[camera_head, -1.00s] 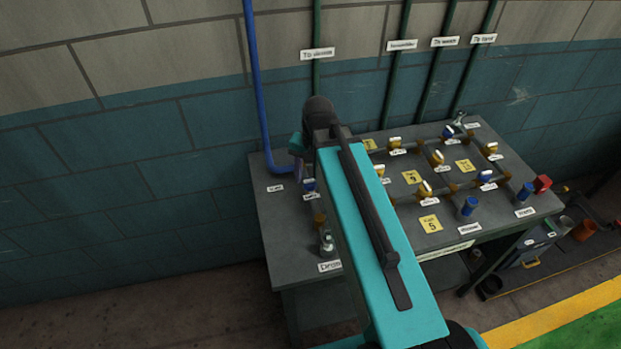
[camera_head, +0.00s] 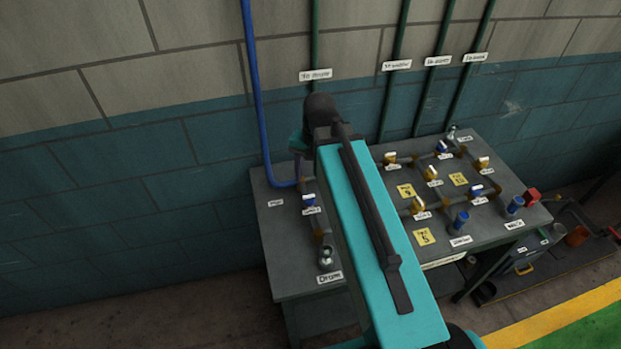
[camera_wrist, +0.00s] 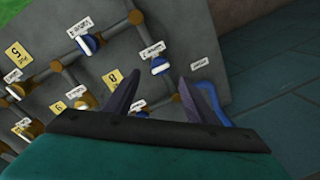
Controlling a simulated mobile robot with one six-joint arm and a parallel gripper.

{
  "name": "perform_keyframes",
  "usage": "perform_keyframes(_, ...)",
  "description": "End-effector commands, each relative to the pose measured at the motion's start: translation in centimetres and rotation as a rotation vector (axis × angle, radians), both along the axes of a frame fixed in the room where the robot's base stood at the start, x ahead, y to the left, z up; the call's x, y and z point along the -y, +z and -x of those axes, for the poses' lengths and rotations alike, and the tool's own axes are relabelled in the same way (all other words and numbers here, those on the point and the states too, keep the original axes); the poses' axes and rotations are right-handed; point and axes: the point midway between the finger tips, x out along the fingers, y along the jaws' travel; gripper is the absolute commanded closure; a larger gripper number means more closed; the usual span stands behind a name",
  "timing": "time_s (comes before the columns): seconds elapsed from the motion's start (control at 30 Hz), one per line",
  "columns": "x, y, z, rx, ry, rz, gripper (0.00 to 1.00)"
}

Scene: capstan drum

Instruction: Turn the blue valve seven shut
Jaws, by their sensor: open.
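Several blue-handled valves show, but their small labels are too blurred for me to tell which is seven. In the head view one blue valve (camera_head: 309,200) is at the left of the bench, one (camera_head: 442,148) at the back and one (camera_head: 477,190) at the right. In the wrist view one blue valve (camera_wrist: 160,66) lies just beyond my gripper (camera_wrist: 159,83), and another blue valve (camera_wrist: 87,44) is to the upper left. My gripper is open, its fingers spread with nothing seen held.
The grey bench (camera_head: 285,250) carries brown pipework, yellow-handled valves (camera_head: 417,205), yellow tags (camera_head: 424,237) and blue cylinders (camera_head: 461,221). A blue pipe (camera_head: 257,100) and green pipes (camera_head: 395,80) run up the wall behind. A red block (camera_head: 532,197) is at the right edge.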

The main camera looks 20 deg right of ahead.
Motion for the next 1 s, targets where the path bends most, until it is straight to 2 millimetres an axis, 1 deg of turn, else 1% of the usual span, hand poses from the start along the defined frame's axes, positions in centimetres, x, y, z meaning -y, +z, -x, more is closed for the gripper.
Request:
perform_keyframes(0.03,0.1,1.4,0.0,0.004,0.000,0.000,0.50)
perform_keyframes(0.13,0.2,3.0,0.1,0.002,0.000,0.000,0.50)
perform_keyframes(0.4,0.3,4.8,0.1,0.002,0.000,0.000,0.50)
perform_keyframes(0.6,0.4,5.3,0.2,0.001,-0.001,0.000,0.50)
perform_keyframes(1.0,0.4,5.3,0.2,0.001,-0.001,0.001,0.50)
